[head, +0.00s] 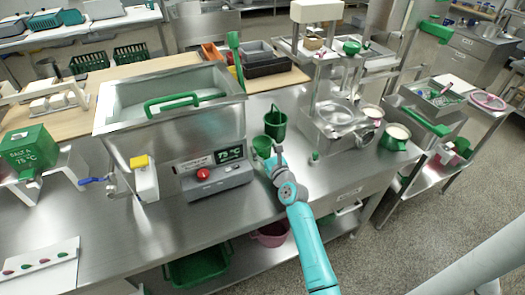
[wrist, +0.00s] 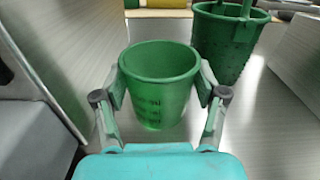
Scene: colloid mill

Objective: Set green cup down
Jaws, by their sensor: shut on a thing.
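The green cup (wrist: 160,92) is a tapered, see-through beaker with dark marks on its side. In the wrist view it stands upright between the two fingers of my gripper (wrist: 161,88), which are shut on it from left and right. It looks empty. In the head view the cup (head: 262,147) is partly behind my gripper (head: 272,157), over the steel counter (head: 235,213) between the tank and the mill. I cannot tell whether its base touches the counter.
A darker green bucket (head: 275,123) stands just behind the cup, and shows at upper right in the wrist view (wrist: 226,45). A steel tank (head: 120,152) with a control box (head: 217,181) is on the left. The mill (head: 340,130) is on the right. The counter front is clear.

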